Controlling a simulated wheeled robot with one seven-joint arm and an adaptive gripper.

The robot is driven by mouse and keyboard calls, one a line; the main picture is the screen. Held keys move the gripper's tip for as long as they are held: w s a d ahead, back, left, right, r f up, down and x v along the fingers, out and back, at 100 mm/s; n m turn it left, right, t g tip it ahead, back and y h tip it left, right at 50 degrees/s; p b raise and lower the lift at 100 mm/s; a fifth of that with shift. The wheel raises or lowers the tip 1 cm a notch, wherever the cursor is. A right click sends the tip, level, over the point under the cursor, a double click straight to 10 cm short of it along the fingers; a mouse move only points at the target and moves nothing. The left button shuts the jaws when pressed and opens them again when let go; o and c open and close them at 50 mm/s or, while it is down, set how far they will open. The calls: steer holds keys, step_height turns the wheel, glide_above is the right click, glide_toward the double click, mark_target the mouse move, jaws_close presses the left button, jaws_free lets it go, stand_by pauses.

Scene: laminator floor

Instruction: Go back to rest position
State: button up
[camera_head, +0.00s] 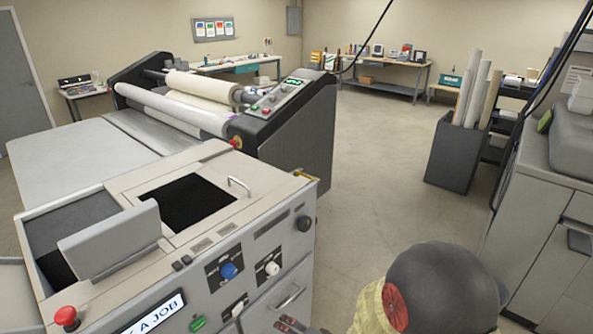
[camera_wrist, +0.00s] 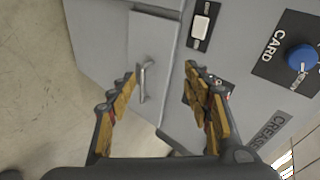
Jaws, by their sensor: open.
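My gripper (camera_wrist: 160,88) is open and empty in the wrist view, its two yellow-and-black fingers spread apart. It faces the grey front of the machine (camera_wrist: 105,50), with a bar handle (camera_wrist: 145,80) showing between the fingers. A small part behind the right finger is mostly hidden. In the head view my arm is at the bottom right, close to the front of the machine (camera_head: 262,205); the gripper's fingertips are only partly seen at the bottom edge.
The machine panel bears a blue knob (camera_head: 228,270), a white knob (camera_head: 272,268), a red button (camera_head: 66,316) and a small display (camera_head: 150,312). A grey cabinet (camera_head: 548,225) stands at right, and a dark bin (camera_head: 455,155) holds rolls. Open floor (camera_head: 385,150) lies between.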

steer(key=s+d+r+n+g+h, duration=0.25)
steer(key=s+d+h, duration=0.2)
steer(key=d, duration=0.35)
steer(key=s+d+r+n+g+h, duration=0.25)
steer(key=s+d+r+n, duration=0.2)
steer(key=d, duration=0.35)
steer(key=s+d+r, duration=0.1)
steer(key=s+r, duration=0.3)
steer(key=r, duration=0.3)
steer(key=s+d+r+t, duration=0.1)
steer(key=s+d+r, duration=0.1)
steer(key=s+r, duration=0.2)
steer(key=s+d+r+t, duration=0.1)
steer(key=s+r, duration=0.4)
steer(key=r, duration=0.6)
steer(key=shift+d+b, duration=0.4)
steer(key=shift+b, duration=0.05)
steer(key=shift+s, duration=0.1)
steer(key=shift+c, duration=0.9)
